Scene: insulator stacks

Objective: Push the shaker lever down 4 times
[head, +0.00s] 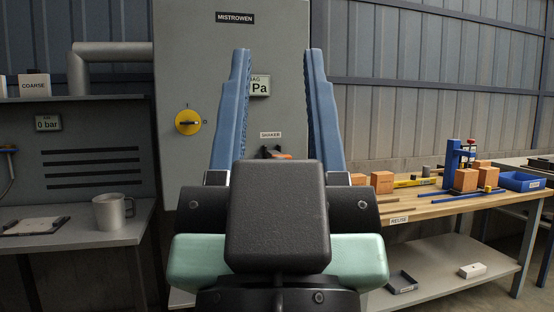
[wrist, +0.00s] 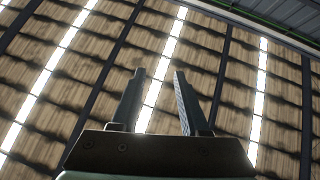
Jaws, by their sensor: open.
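My gripper (head: 278,68) is open and empty, with two blue fingers pointing up in front of the grey cabinet (head: 225,50). In the wrist view the gripper (wrist: 158,73) also shows open, against the roof. The shaker label (head: 270,135) is on the cabinet front, seen between the fingers. Just below it a dark and orange part, perhaps the shaker lever (head: 280,154), shows above my wrist. Most of it is hidden by my wrist, so I cannot tell its position.
A yellow rotary switch (head: 188,122) is on the cabinet left of the fingers. On the right, a wooden bench (head: 430,207) holds orange blocks (head: 382,182), a blue tool and a blue tray (head: 522,181). On the left, a mug (head: 113,212) and clipboard (head: 35,225) sit on a grey bench.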

